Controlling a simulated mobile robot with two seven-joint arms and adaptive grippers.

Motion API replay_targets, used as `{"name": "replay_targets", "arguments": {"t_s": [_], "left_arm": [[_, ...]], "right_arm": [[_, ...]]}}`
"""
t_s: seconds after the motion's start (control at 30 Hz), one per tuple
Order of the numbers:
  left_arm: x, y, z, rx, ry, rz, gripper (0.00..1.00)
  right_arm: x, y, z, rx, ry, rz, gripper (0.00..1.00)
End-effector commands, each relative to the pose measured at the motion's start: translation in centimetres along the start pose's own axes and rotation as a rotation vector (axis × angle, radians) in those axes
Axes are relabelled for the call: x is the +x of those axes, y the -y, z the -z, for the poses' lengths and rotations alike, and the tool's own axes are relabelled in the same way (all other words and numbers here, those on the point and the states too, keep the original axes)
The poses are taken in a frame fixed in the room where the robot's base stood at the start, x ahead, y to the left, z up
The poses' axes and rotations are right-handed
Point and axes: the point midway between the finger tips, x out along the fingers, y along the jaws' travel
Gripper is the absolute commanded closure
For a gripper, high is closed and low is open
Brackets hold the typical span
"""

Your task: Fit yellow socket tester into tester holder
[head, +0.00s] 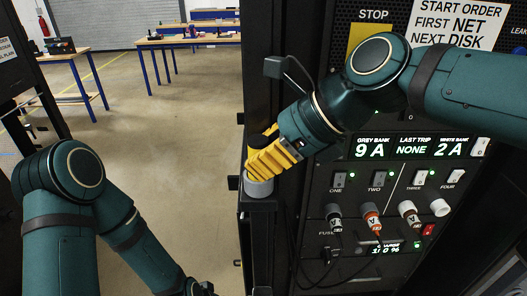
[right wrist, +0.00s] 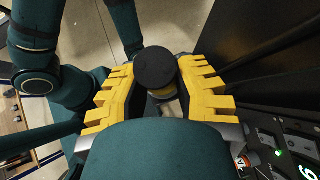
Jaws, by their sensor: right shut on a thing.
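In the head view my right gripper (head: 268,160) is at the left edge of the rack, just above a pale grey round cup, the tester holder (head: 258,188). The fingers hide most of the tester there. I cannot tell whether its lower end is inside the cup. My left arm hangs at lower left, with its gripper fingers out of frame.
The rack panel (head: 385,205) stands to the right, with switches, several fuse plugs (head: 371,218) and hanging cables close to the holder. A dark rack post (head: 262,70) rises behind the gripper. Open floor (head: 165,150) lies to the left. Tables stand farther back.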

Motion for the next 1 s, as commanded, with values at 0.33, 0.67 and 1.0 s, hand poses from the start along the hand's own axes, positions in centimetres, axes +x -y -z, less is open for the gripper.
{"name": "replay_targets", "arguments": {"t_s": [0.33,0.67,1.0], "left_arm": [[0.43,0.16,-0.06,0.000,0.000,0.000,1.00],[0.57,0.21,-0.08,0.000,0.000,0.000,1.00],[0.56,0.21,-0.08,0.000,0.000,0.000,1.00]], "right_arm": [[0.59,0.01,0.59,0.000,0.000,0.000,1.00],[0.84,0.02,0.84,0.000,0.000,0.001,0.45],[0.79,0.12,0.81,0.001,0.002,0.004,0.45]]}}
